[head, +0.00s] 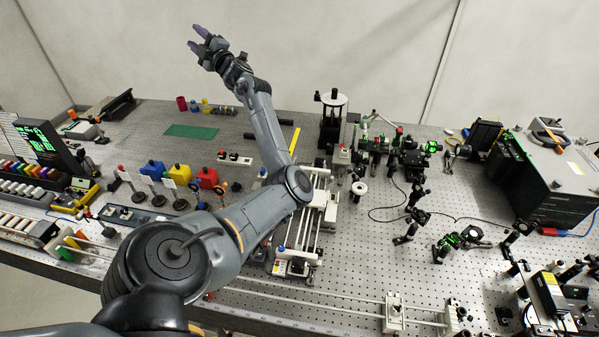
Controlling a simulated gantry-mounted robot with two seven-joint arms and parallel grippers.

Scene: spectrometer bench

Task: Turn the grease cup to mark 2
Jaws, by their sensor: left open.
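My left gripper (197,39) is raised high above the back edge of the bench, against the pale wall. Its two dark purple-tipped fingers are apart, with nothing between them. My left arm stretches across the middle of the view and hides part of the bench under it. I cannot pick out the grease cup or its marks for certain at this size; it may be small or behind my arm. My right gripper is not in view.
A linear rail stage (305,228) stands beside my forearm. Yellow (179,174) and blue (152,170) blocks stand to the left. Crowded optics fill the right, near a black instrument box (552,178).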

